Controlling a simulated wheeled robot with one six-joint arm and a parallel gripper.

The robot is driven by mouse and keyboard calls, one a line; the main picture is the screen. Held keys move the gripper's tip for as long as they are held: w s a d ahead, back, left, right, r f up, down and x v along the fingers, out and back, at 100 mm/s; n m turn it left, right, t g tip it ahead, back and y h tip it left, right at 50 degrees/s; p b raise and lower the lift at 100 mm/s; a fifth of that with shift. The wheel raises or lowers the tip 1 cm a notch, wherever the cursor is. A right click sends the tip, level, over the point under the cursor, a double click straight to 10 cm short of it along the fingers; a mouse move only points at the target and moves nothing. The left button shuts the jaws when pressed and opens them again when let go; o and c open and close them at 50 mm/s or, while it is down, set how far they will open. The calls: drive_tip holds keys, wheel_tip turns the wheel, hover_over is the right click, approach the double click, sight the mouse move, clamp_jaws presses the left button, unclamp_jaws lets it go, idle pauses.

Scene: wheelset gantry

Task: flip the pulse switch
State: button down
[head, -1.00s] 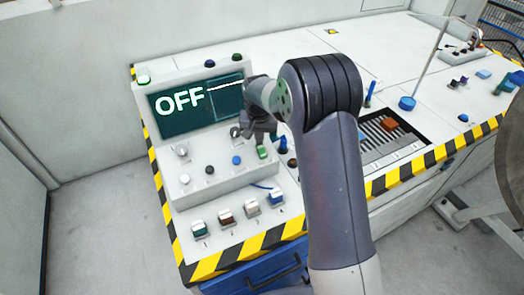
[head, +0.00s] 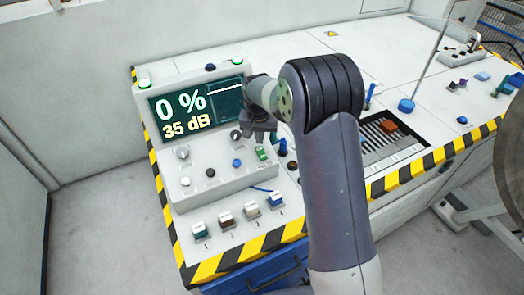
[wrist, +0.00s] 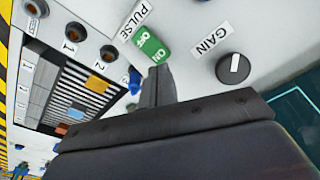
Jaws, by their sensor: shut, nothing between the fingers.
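The pulse switch (wrist: 150,46) is a green rocker marked OFF and ON, beside a PULSE label, in the wrist view. In the head view the green switch (head: 263,154) is on the sloped console face, right of a blue button. My gripper (wrist: 158,70) is shut and empty. Its dark fingertips are at the ON end of the rocker; whether they touch it I cannot tell. In the head view my gripper (head: 260,136) is just above the switch, partly hidden by my arm. The console screen (head: 200,108) reads "0 %" and "35 dB".
A GAIN knob (wrist: 233,68) is close beside the switch. Several small switches (head: 226,219) line the console's lower front.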

sight(260, 149)
wheel_tip(260, 149, up, 5)
drive_tip(key=p, duration=0.2)
drive_tip(key=shift+f+p, duration=0.15)
drive_tip(key=shift+p, duration=0.15)
wheel_tip(260, 149, down, 7)
drive_tip(key=b, duration=0.4)
drive_tip(key=shift+f+b, duration=0.1)
drive_tip(key=shift+b, duration=0.25)
drive_tip(key=shift+r, duration=0.2)
